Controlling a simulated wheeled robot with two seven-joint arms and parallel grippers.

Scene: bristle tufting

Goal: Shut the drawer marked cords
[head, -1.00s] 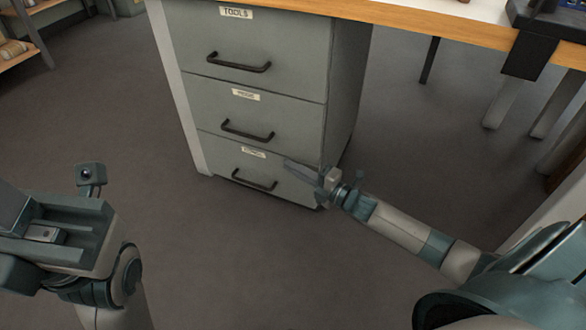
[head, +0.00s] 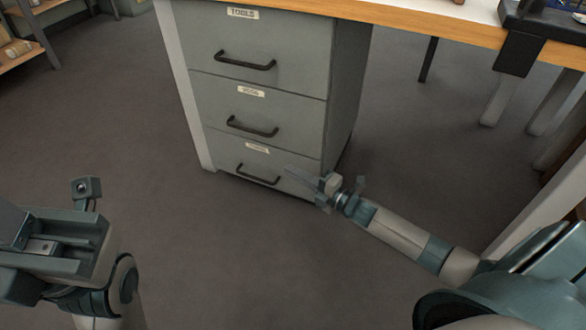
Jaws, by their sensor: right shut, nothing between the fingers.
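A grey cabinet with three stacked drawers stands ahead. The bottom drawer (head: 228,163) has a black bar handle and a small label too blurred to read surely. Its front looks about flush with the drawers above; a small gap cannot be ruled out. The top drawer (head: 295,62) is marked TOOLS, and the middle drawer (head: 215,100) has a blurred label; both look shut. My right gripper (head: 302,178) is shut and empty at the lower right of the bottom drawer front, right of its handle. Contact cannot be told. My left arm is low at the left; its fingers are not clear.
A wooden-edged worktop (head: 420,24) runs above the cabinet, with a black bracket (head: 520,54) on its edge at the right. Table legs stand at the right. A shelf (head: 28,52) is at the far left. The floor (head: 215,245) before the cabinet is clear.

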